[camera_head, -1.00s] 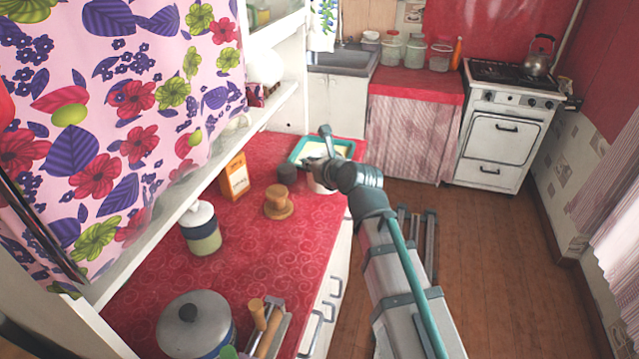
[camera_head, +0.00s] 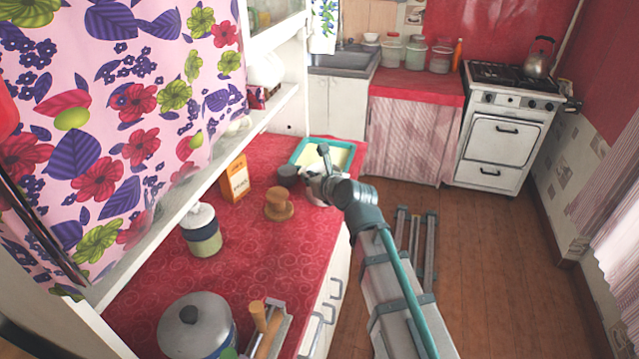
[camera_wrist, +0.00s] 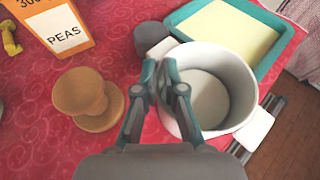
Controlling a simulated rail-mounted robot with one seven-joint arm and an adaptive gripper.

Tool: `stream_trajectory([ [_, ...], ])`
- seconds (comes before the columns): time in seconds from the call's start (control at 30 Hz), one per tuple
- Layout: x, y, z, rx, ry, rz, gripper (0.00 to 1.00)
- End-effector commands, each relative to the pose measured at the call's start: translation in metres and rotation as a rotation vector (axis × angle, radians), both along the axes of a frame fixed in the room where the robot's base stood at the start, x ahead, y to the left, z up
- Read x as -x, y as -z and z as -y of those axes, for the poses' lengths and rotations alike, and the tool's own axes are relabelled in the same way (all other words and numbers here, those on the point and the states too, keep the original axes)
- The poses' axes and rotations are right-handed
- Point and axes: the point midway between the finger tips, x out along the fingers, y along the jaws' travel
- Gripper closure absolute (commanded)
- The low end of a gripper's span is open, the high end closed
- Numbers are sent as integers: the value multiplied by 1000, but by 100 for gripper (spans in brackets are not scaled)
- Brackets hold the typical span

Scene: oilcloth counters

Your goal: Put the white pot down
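The white pot (camera_wrist: 240,84) is round and empty, with a white handle on either side. In the wrist view my gripper (camera_wrist: 163,68) straddles its left wall, with one finger inside the rim and one outside, closed on the wall. In the head view the pot (camera_head: 322,197) is mostly hidden by my gripper (camera_head: 318,184), at the right edge of the red counter (camera_head: 240,265). Its right handle sticks out past the counter edge. I cannot tell whether its base touches the counter.
A teal tray (camera_wrist: 274,67) with a cream inside lies just behind the pot. A dark round lidded item (camera_wrist: 149,38), a wooden stand (camera_wrist: 88,100) and an orange peas box (camera_wrist: 60,25) are to the left. Red counter shows bare in front of the wooden stand.

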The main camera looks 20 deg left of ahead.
Motion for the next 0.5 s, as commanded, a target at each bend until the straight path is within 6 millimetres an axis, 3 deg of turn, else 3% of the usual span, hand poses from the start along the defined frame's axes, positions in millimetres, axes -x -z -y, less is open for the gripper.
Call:
stream_trajectory([
  [0.03, 0, -1, 0, 0, 0, 0, 81],
  [0.13, 0, -1, 0, 0, 0, 0, 68],
  [0.5, 0, -4, 0, -1, 0, 1, 68],
])
